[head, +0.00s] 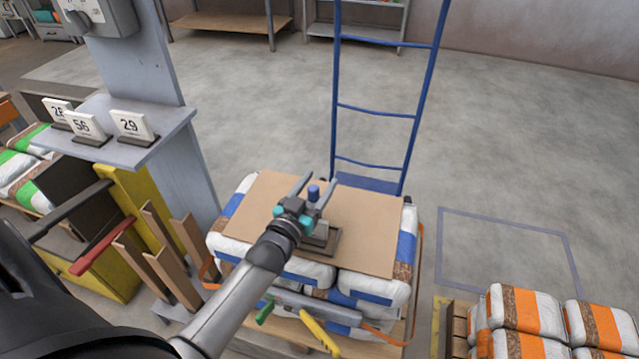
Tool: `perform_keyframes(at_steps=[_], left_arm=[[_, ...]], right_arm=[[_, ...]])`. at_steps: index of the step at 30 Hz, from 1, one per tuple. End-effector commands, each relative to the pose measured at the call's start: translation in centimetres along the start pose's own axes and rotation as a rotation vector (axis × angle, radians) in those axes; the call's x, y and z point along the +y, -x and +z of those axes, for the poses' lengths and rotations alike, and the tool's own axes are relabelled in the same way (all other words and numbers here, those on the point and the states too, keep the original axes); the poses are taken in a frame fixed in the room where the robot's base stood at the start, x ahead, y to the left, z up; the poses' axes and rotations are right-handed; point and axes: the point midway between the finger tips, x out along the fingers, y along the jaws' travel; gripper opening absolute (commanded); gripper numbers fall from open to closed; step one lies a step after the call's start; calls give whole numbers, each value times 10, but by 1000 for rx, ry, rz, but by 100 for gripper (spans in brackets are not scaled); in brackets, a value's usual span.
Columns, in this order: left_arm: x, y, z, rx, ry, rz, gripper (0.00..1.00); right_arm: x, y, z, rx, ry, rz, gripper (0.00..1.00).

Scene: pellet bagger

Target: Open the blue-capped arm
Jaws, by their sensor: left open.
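A small blue cap (314,192) shows between the two grey fingers of my left gripper (315,188). The gripper is open, and I cannot tell whether a finger touches the cap. The arm under the cap is mostly hidden by the gripper. A grey block on a dark base plate (327,245) sits on the cardboard sheet (365,225), just right of my wrist. The sheet lies on a stack of white, blue and brown bags (372,287). My right gripper is not in view.
A blue hand truck (375,110) stands behind the stack. Yellow and green handles (318,335) show in front of it. A post shelf (95,140) with number cards and red and black levers (105,245) are left. Orange-striped bags (525,312) are right.

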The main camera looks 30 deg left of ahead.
Motion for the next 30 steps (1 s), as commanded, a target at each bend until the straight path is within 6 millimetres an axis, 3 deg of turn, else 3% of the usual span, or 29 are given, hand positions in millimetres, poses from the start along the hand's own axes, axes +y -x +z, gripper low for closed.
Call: perform_keyframes(at_steps=[14,30], left_arm=[[0,-11,0,-1,-1,0,61],[0,-10,0,-1,0,0,0]], right_arm=[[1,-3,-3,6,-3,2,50],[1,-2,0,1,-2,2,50]])
